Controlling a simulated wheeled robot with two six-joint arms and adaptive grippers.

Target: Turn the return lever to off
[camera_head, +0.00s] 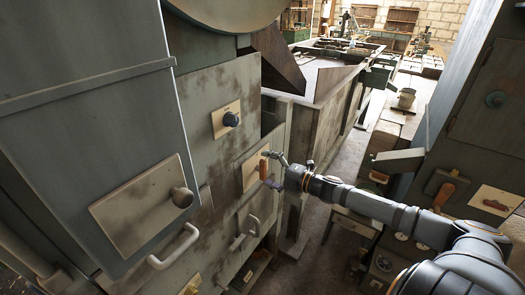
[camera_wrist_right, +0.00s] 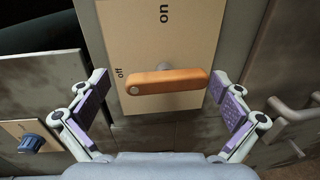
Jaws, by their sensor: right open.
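The return lever is an orange handle (camera_wrist_right: 180,80) on a beige plate (camera_wrist_right: 150,40) marked "on" and "off". In the wrist view it lies nearly level, and its left end, with a pale round spot, is just below the word "off". A grey shaft shows behind its middle. In the head view the orange lever (camera_head: 263,169) and its plate (camera_head: 250,172) are on the machine's front. My right gripper (camera_head: 271,170) is in front of it. Its fingers are open, one beyond each end of the lever in the wrist view (camera_wrist_right: 160,86); contact is not visible. My left gripper is out of view.
A dark knob (camera_head: 231,119) on a beige plate is up and left of the lever. A pale handle (camera_head: 252,226) is below it. A grey cabinet (camera_head: 90,110) with a round knob stands close at left. A blue knob (camera_wrist_right: 32,142) shows at the wrist view's left.

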